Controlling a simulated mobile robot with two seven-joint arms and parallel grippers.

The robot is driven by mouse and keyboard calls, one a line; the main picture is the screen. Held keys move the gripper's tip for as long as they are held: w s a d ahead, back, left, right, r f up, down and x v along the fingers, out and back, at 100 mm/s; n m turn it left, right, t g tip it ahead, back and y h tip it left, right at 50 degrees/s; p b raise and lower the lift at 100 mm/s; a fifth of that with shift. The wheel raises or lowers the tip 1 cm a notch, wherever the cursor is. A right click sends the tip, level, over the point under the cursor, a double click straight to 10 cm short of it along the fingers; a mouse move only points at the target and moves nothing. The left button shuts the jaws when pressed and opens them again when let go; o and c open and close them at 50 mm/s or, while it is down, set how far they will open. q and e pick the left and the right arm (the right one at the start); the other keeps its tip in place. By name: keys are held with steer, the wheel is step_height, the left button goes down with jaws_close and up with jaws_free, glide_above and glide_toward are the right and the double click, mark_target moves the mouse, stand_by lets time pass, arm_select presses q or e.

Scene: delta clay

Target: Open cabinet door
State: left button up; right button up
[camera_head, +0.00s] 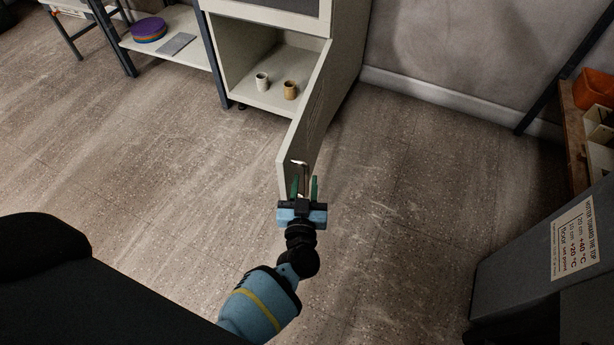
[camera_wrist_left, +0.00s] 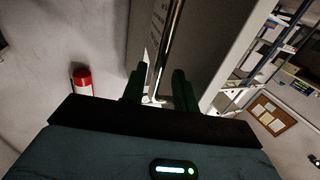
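The cabinet (camera_head: 343,60) stands at the top middle of the head view. Its pale door (camera_head: 309,118) is swung wide open, so the inside shows. A thin metal handle (camera_head: 301,165) sits near the door's free edge; the handle bar also shows in the left wrist view (camera_wrist_left: 172,45). My left gripper (camera_head: 304,187) is at the handle, with its dark green fingers apart on either side of it. The fingers also show in the left wrist view (camera_wrist_left: 158,88), with a visible gap around the bar. Whether a finger touches the bar is unclear. My right gripper is not in view.
A white cup (camera_head: 262,82) and a tan cup (camera_head: 290,90) stand inside the cabinet. A shelf table (camera_head: 185,22) is to its left. A grey bin (camera_head: 530,245) stands at right. Floor (camera_head: 400,190) right of the door is clear. A red-and-white cylinder (camera_wrist_left: 83,82) shows in the wrist view.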

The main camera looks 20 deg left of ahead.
arm_select(q)
steer(key=shift+b+x, duration=0.35)
steer(key=shift+x, duration=1.05)
steer(key=shift+c, duration=0.2)
jaws_close()
